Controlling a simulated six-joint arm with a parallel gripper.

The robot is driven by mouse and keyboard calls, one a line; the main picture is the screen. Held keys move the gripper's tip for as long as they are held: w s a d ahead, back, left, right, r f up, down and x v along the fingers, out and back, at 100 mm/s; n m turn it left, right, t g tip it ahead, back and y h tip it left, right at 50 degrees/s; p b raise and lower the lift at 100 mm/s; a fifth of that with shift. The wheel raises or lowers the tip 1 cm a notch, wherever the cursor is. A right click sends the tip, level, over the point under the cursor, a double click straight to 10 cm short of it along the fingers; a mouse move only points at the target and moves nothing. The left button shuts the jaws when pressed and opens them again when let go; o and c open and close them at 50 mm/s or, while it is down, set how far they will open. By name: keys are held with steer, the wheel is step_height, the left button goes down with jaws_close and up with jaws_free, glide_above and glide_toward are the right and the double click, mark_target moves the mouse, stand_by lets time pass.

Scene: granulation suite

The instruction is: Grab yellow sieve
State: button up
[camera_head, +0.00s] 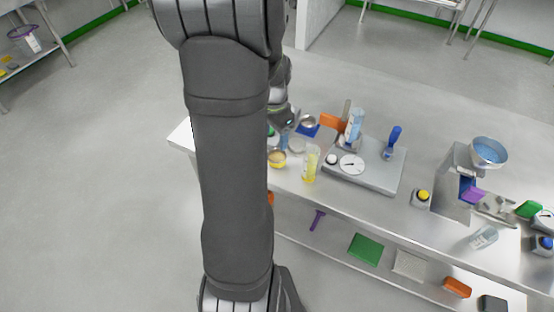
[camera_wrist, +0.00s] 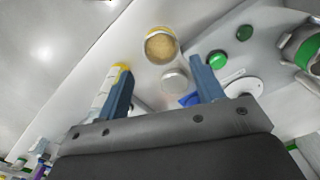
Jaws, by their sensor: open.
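The yellow sieve (camera_head: 277,158) is a small round item with a yellow rim. It lies near the left end of the steel bench, just right of my arm. In the wrist view, a round yellow-rimmed item with a tan inside, which looks like the sieve (camera_wrist: 161,46), lies beyond my fingertips. My gripper (camera_wrist: 165,80) is open, with its two blue fingers apart and the sieve outside them. In the head view my arm hides most of the gripper.
A tall container with yellow contents (camera_head: 311,163) stands right of the sieve. A scale (camera_head: 366,168) and a steel hopper (camera_head: 488,152) stand farther right.

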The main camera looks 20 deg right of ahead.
step_height(320, 180, down, 4)
steer(key=shift+f, duration=0.2)
steer(key=shift+w+d+f, duration=0.1)
steer(key=shift+d+f, duration=0.05)
steer(key=shift+f, duration=0.7)
steer(key=shift+d+f, duration=0.2)
steer(key=shift+f, duration=0.7)
steer(key=shift+w+d+f, duration=0.1)
steer(key=shift+d+f, duration=0.05)
steer(key=shift+f, duration=0.7)
steer(key=c, duration=0.8)
steer(key=shift+r, duration=0.15)
